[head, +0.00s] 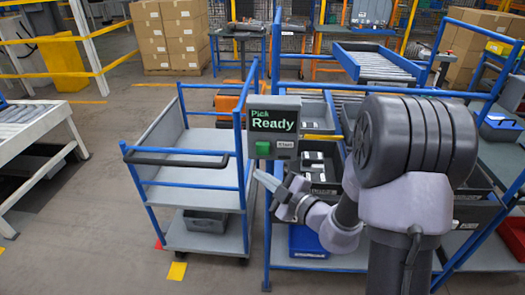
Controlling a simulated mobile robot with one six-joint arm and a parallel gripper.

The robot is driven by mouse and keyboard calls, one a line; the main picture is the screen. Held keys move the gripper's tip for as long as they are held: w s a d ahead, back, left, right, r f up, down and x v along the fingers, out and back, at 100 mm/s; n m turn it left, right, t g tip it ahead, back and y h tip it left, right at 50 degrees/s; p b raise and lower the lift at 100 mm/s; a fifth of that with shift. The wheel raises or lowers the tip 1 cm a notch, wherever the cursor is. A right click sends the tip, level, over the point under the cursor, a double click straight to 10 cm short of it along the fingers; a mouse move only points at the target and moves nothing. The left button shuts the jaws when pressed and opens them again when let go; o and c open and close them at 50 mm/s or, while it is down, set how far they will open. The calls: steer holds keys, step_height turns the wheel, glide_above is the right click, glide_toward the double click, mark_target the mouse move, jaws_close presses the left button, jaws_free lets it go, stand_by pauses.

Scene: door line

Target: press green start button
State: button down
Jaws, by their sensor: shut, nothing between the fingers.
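The green start button (262,149) is on the lower left of a grey control box (292,104) mounted on a blue frame. The box's dark screen (273,121) reads "Pick Ready" in green. A small label (284,144) that seems to read "START" is right of the button. My gripper (257,174) is shut and empty, with its tips just below the button. In this view a small gap shows between the tips and the button; the exact depth between them is hard to tell.
A grey cart (190,180) with blue rails stands left of the box. Shelves with grey bins (319,110) and a blue bin (306,240) are behind and beside my arm. Grey floor (95,240) is open at the lower left.

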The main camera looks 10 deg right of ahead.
steer(key=p, duration=0.1)
glide_toward(257, 151)
steer(key=w+a, duration=0.3)
steer(key=a, duration=0.1)
steer(key=shift+w+d+f+p, duration=0.2)
steer(key=shift+w+d+p, duration=0.1)
steer(key=shift+w+d, duration=0.05)
stand_by(1.5)
steer(key=shift+w+d+p, duration=0.15)
steer(key=shift+w+p, duration=0.25)
steer(key=shift+p, duration=0.2)
steer(key=shift+w+d+p, duration=0.15)
steer(key=shift+w+p, duration=0.35)
steer(key=shift+w, duration=0.05)
stand_by(0.5)
steer(key=shift+s, duration=0.2)
steer(key=shift+s+a, duration=0.25)
steer(key=shift+s, duration=0.5)
